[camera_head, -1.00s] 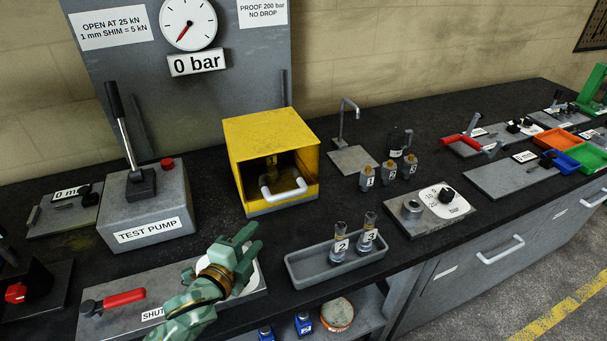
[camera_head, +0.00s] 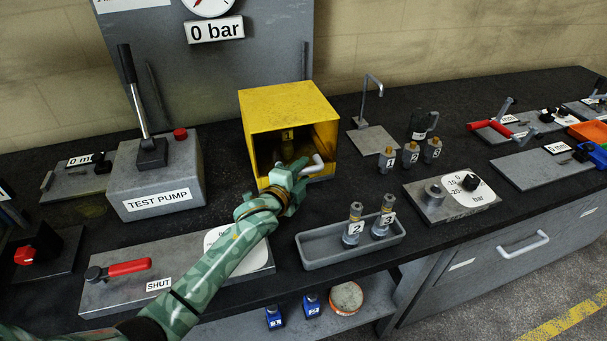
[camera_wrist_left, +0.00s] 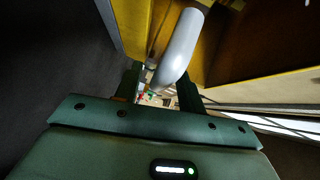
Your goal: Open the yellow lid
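The yellow lid (camera_head: 285,101) is a box-like cover standing on the bench, with an open-looking front and a dark inside. A white bar handle (camera_head: 316,164) sticks out at its lower front; it also shows in the left wrist view (camera_wrist_left: 178,48). My left gripper (camera_head: 292,170) is at the left part of this handle and hides some of it. In the left wrist view its fingers (camera_wrist_left: 160,92) are apart, with the handle's end appearing between them; contact cannot be told. My right gripper is not in view.
The test pump (camera_head: 160,180) with its upright lever stands left of the lid. A grey tray (camera_head: 350,250) with two numbered cartridges lies in front on the right. A hooked stand (camera_head: 374,138) and small numbered parts stand right of the lid.

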